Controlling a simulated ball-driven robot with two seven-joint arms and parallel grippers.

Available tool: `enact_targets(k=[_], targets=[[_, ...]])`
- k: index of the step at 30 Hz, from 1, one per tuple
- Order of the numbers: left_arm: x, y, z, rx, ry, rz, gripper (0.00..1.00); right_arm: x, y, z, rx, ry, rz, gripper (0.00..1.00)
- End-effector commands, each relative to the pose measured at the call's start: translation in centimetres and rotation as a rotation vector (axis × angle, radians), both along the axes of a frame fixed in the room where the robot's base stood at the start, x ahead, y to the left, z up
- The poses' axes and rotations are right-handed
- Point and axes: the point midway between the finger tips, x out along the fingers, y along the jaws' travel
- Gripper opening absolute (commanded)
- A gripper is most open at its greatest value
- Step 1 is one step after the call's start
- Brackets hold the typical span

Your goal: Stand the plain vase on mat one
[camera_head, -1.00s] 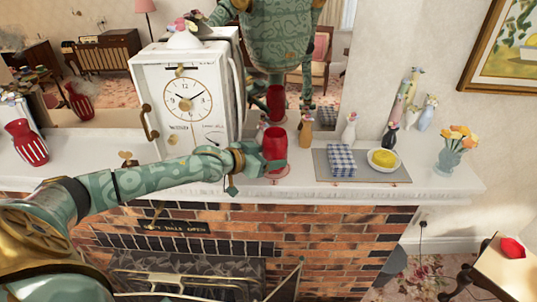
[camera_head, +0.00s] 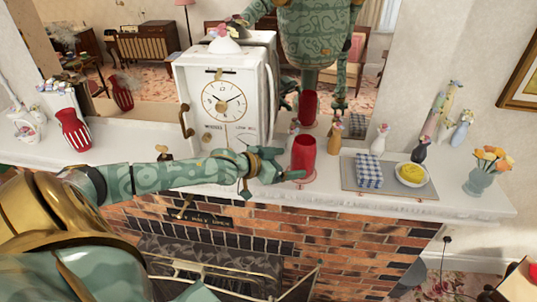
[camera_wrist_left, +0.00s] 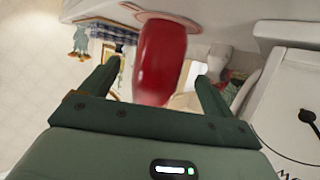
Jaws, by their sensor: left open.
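The plain red vase (camera_head: 303,158) stands upright on the mantel, on a thin pinkish round mat (camera_head: 311,180); I cannot read any label that says which mat it is. A red vase with white stripes (camera_head: 73,130) stands at the far left. My left gripper (camera_head: 287,164) is open just left of the plain vase. In the left wrist view the plain vase (camera_wrist_left: 160,65) shows beyond and between the spread fingers, with the mat edge (camera_wrist_left: 168,17) at its foot. The fingers appear clear of it. My right gripper is not in view.
A white clock (camera_head: 222,100) stands behind my left arm. Small figurines (camera_head: 378,139) line the mantel. A grey tray (camera_head: 390,190) holds a checked cloth (camera_head: 369,170) and a yellow-filled bowl (camera_head: 411,175). A flower vase (camera_head: 481,180) is near the right end. A mirror stands behind.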

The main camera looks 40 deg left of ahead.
Motion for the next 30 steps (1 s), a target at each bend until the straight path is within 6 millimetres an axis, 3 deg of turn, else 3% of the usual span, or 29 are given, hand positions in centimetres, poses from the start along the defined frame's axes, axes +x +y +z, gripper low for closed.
enact_targets(k=[1, 2, 12, 25, 30], targets=[[-1.2, 0.3, 1.2, 0.000, 0.007, 0.001, 0.88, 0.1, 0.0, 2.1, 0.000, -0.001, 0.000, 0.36], [-1.8, 0.6, 1.5, 0.000, 0.007, 0.001, 0.88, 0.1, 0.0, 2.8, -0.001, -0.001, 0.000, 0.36], [-6.2, 2.1, 2.3, 0.000, 0.003, 0.000, 0.88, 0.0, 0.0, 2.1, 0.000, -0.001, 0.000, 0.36], [-6.9, 2.3, 2.7, 0.000, -0.001, 0.000, 0.88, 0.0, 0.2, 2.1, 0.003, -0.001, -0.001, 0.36], [-7.5, 0.4, 0.9, -0.006, -0.025, 0.004, 0.88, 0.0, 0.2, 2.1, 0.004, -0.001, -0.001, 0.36]])
